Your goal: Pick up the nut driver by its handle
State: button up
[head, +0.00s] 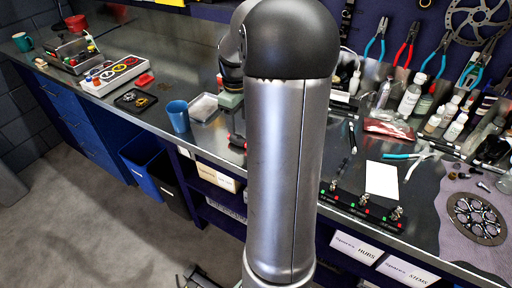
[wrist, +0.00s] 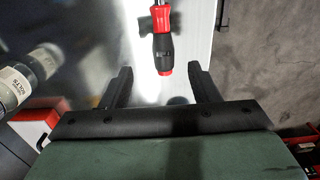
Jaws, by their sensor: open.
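The nut driver (wrist: 162,42) shows in the wrist view, with a black and red handle and its upper end cut off by the top edge. It lies on the bright metal bench top. My gripper (wrist: 160,70) is open and empty, its two black fingers spread either side of the handle's line. The red butt of the handle sits just ahead of the gap between the fingertips. The fingers do not visibly touch it. In the head view my arm hides much of the middle bench, and I cannot make out my fingers there.
A labelled bottle (wrist: 38,68) lies or stands left of my gripper, near a red and white box (wrist: 38,122). The bench edge (wrist: 220,15) is close on the right. In the head view a blue cup (head: 178,116) and a white tray (head: 204,107) stand left of my arm.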

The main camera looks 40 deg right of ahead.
aim_at(238, 137)
jog(key=shift+a+f+p, duration=0.15)
jog(key=shift+f+p, duration=0.1)
jog(key=shift+f, duration=1.5)
jog(key=shift+a+f+p, duration=0.1)
jog(key=shift+f+p, duration=0.15)
jog(key=shift+f, duration=1.5)
jog(key=c, duration=1.1)
